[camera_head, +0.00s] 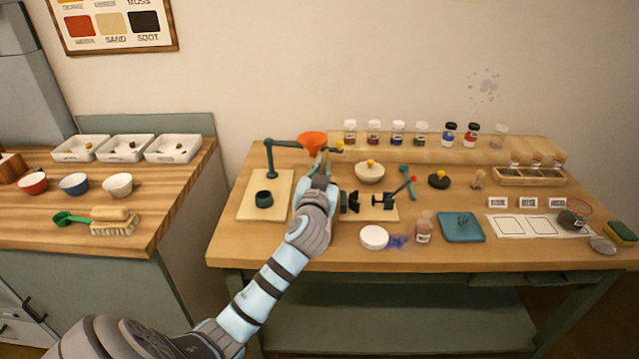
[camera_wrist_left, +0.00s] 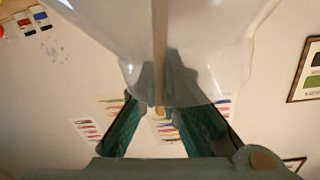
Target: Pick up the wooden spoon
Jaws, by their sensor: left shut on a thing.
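My left gripper (camera_head: 322,167) is at the back middle of the right table, just below and right of the orange funnel (camera_head: 313,142). It is shut on a thin tan stick that looks like the wooden spoon (camera_head: 326,160). In the left wrist view a narrow tan strip, likely the spoon's handle (camera_wrist_left: 160,45), runs between the fingers of my left gripper (camera_wrist_left: 158,95). A large pale translucent shape surrounds the strip there, and I cannot tell what it is. The spoon's bowl cannot be made out. My right gripper is not in view.
The funnel hangs from a stand on a wooden board (camera_head: 251,207). A pale bowl (camera_head: 370,174) and a dark clamp-like device (camera_head: 382,201) stand right of the gripper. Several jars line the back shelf. A white round lid (camera_head: 374,237) lies in front.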

